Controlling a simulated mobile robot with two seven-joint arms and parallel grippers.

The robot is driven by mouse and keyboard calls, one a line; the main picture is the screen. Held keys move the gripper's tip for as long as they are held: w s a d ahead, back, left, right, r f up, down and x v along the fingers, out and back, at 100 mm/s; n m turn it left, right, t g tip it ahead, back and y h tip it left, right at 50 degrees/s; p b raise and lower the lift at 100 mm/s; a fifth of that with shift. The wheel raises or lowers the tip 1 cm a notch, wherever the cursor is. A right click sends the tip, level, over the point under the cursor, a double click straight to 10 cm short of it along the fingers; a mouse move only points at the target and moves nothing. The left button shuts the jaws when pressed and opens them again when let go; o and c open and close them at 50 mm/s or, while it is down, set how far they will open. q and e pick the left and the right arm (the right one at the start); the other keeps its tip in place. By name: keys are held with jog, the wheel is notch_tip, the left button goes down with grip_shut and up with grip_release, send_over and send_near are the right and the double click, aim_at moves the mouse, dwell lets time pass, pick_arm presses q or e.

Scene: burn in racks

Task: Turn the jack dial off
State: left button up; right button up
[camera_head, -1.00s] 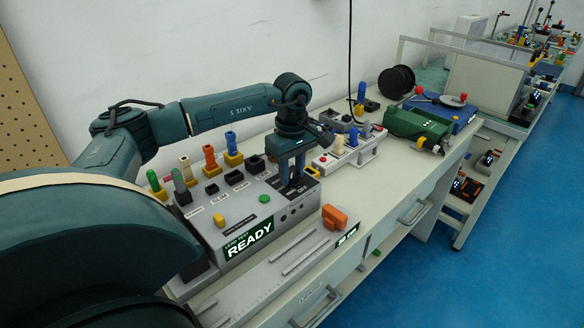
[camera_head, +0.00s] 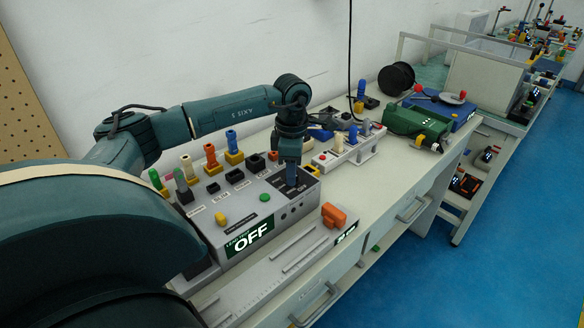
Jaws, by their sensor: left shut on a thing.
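A grey lead-test box (camera_head: 215,212) stands on the bench in front of me. Its front display (camera_head: 249,239) reads "OFF" in white letters on green. My left gripper (camera_head: 291,180) points down onto the right end of the box's top panel. It is shut there on a thing, and the fingers hide what they hold, so the jack dial itself is not visible. My right gripper is out of the picture.
Coloured plugs, including an orange one (camera_head: 210,156), stand along the box's back. A white socket strip (camera_head: 345,152) and a green tool (camera_head: 416,124) lie to the right. An orange clamp (camera_head: 333,215) sits on the near rail.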

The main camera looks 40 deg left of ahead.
pick_arm(q)
jog(key=shift+n, duration=0.4)
jog(key=shift+a, duration=0.1)
jog(key=o, duration=1)
notch_tip(320, 180, up, 13)
jog(key=shift+r, duration=0.15)
dwell(0.4)
